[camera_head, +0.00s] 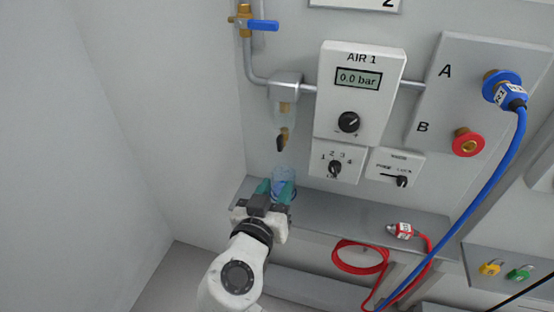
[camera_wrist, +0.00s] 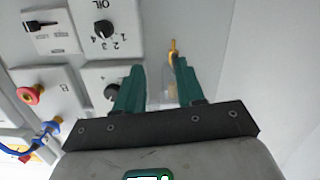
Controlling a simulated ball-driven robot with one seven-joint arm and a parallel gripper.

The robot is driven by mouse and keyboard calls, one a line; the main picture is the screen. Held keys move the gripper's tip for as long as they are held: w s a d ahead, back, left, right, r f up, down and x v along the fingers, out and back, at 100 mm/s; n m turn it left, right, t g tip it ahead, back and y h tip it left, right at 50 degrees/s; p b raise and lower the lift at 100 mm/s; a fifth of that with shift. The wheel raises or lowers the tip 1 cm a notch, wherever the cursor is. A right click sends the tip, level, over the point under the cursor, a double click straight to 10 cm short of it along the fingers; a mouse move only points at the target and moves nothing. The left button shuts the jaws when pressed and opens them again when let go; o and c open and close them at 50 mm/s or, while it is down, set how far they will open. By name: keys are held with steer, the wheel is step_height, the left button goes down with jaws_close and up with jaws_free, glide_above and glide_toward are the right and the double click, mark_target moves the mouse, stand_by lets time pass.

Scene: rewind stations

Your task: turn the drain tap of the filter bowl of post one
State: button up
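The clear filter bowl (camera_head: 285,112) of post one hangs below a grey pipe fitting in the head view. Its drain tap (camera_head: 282,141), brass with a dark end, points down from the bowl. My gripper (camera_head: 276,183) is below and apart from the tap, its two green fingers spread. In the wrist view, which is upside down, my gripper (camera_wrist: 159,65) shows open with the bowl (camera_wrist: 167,84) seen through the gap. The yellowish tap (camera_wrist: 173,49) lies just beyond the right fingertip, which partly overlaps it. I see nothing gripped.
A blue translucent cup (camera_head: 284,176) shows by the fingers; its contact is unclear. The AIR 1 panel (camera_head: 360,95), reading 0.0 bar, and the selector box (camera_head: 337,160) stand right of the bowl. A grey shelf (camera_head: 340,214) runs below. A blue-handled valve (camera_head: 262,25) is above.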

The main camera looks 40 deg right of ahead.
mark_target(279, 147)
steer(key=shift+m+t+h, duration=0.3)
steer(key=shift+t+h, duration=0.2)
steer(key=w+d, duration=0.2)
steer(key=w+d+r, duration=0.1)
steer(key=w+d, duration=0.1)
steer(key=w, duration=0.1)
steer(key=w+d+r, duration=0.1)
steer(key=w+d, duration=0.1)
steer(key=shift+w+d+r+p, duration=0.15)
steer(key=shift+w+r+p, duration=0.1)
steer(key=shift+p, duration=0.15)
jaws_close()
